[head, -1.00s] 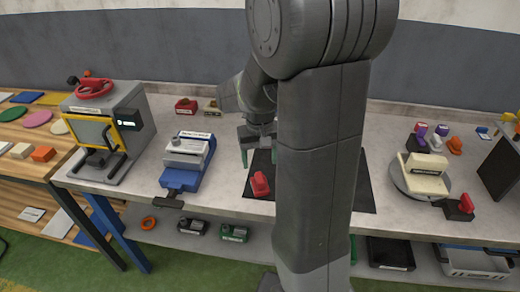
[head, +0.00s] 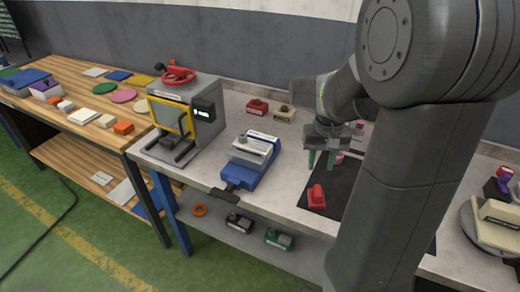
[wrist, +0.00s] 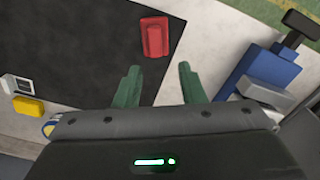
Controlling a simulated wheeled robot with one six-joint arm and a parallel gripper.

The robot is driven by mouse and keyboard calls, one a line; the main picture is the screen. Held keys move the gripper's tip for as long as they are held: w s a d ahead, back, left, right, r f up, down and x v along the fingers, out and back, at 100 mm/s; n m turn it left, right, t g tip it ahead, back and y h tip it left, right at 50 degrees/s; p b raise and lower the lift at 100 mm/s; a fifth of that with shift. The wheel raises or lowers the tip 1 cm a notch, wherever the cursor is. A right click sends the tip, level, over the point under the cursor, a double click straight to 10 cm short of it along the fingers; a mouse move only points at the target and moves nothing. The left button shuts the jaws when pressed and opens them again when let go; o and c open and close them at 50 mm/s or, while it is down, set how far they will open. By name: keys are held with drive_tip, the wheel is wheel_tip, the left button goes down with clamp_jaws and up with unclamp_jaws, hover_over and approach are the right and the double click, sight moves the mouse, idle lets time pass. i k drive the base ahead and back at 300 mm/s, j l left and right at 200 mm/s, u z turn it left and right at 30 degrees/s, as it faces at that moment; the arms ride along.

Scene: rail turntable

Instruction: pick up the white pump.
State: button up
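I cannot make out a thing that is surely the white pump. A cream-white block-shaped unit (head: 500,222) sits on the round turntable (head: 472,232) at the right edge of the head view, partly cut off; I cannot tell whether it is a pump. My gripper (head: 321,160) is open and empty above the bench, its green fingers pointing down, behind a red block-like part (head: 316,196) on the black mat. In the wrist view my gripper (wrist: 158,75) shows its two fingers spread, with the red part (wrist: 154,37) lying beyond the tips, apart from them.
A blue fixture with a grey top (head: 250,160) and a grey machine with a yellow frame (head: 190,112) stand left of the mat. A wooden table (head: 60,125) with coloured pieces is farther left. My arm hides much of the right bench.

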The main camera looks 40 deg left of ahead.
sight(255, 147)
drive_tip(key=u, duration=1.7)
drive_tip(key=i+j+z, duration=0.1)
drive_tip(key=z, duration=0.3)
drive_tip(key=i+j+z, duration=0.15)
drive_tip(key=z, duration=0.2)
drive_tip(key=i+j+z, duration=0.15)
drive_tip(key=z, duration=0.25)
